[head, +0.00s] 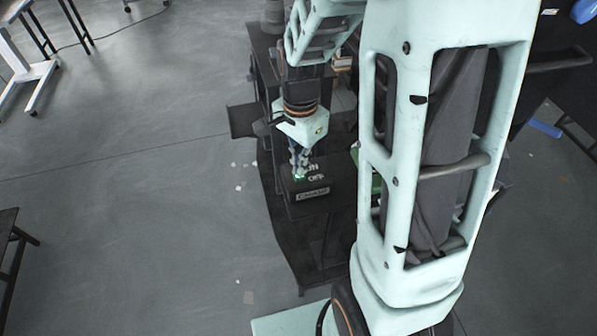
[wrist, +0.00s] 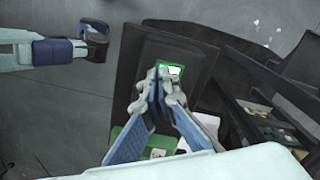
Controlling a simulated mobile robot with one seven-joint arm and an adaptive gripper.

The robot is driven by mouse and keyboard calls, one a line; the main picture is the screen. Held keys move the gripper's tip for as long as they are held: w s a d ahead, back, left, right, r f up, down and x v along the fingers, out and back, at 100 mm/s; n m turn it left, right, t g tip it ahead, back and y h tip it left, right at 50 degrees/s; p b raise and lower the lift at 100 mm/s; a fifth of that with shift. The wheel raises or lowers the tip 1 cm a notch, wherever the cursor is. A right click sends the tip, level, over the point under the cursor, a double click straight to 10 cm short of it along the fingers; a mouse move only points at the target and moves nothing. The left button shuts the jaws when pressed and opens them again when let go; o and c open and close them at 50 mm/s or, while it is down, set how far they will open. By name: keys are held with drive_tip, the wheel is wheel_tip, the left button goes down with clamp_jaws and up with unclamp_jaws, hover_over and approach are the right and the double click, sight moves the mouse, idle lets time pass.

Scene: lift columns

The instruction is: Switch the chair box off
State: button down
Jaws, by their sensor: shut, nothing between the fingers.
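The chair box (head: 306,195) is a dark box on a dark stand, with a "Chair" label on its front and "ON" and "OFF" lettering on top. A small green-lit switch (head: 299,177) sits on its top, to the left of the lettering. My gripper (head: 300,170) is shut and empty, pointing down at the switch. In the wrist view the fingertips (wrist: 161,72) overlap the lower edge of the lit green and white switch (wrist: 174,70). They hide part of it, and I cannot tell whether they touch it.
The dark stand (head: 318,255) extends toward me below the box. A dark shelf (wrist: 262,120) with small items is at the right in the wrist view. A white-legged table (head: 35,80) stands far left. The floor (head: 130,180) on the left is mostly open, with small white scraps.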

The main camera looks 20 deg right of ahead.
drive_tip(key=shift+f+b, duration=0.65)
drive_tip(key=shift+f, duration=0.3)
idle(0.4)
drive_tip(key=shift+r+p, duration=2.9)
drive_tip(key=shift+r, duration=0.7)
